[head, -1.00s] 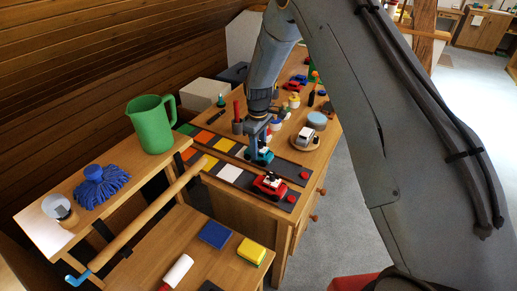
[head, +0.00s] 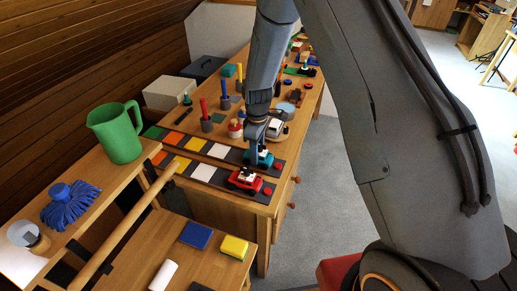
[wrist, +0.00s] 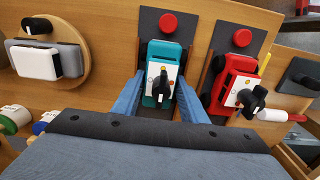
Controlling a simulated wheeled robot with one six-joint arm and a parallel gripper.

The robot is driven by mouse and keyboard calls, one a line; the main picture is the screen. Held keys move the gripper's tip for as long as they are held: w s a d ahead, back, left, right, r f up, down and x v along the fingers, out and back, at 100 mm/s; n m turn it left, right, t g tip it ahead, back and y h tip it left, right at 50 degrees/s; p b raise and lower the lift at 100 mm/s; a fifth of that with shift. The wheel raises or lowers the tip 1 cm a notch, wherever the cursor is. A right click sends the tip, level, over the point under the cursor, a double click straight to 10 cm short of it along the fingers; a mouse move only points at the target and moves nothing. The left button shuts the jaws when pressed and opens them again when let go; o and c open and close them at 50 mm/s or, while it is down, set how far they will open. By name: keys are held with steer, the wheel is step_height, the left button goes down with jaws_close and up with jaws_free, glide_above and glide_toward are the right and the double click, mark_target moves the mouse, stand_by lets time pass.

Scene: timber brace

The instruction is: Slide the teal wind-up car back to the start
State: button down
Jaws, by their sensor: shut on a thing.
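The teal wind-up car (wrist: 161,73) stands on a dark track strip, between the two fingers of my gripper (wrist: 161,95) in the wrist view. The fingers are shut on its sides. A black wind-up key stands on its white top plate. In the head view the teal car (head: 262,159) is at the right end of the upper track (head: 230,153), partly hidden by my gripper (head: 256,143). That track has coloured squares, with green at the left end. A red button (wrist: 168,23) sits at the track's end, just beyond the car.
A red car (head: 245,179) stands on the parallel lower track, close beside the teal one. Pegs and jars stand behind. A wooden rail (head: 125,225) crosses near the tracks' left ends.

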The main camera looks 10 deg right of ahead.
steer(key=shift+s+d, duration=0.15)
steer(key=shift+d, duration=0.05)
steer(key=c, duration=1.1)
jaws_free()
steer(key=shift+d, duration=0.1)
steer(key=shift+r, duration=0.3)
step_height(320, 180, up, 6)
steer(key=shift+r+b, duration=0.2)
steer(key=shift+b, duration=0.9)
steer(key=shift+r, duration=0.45)
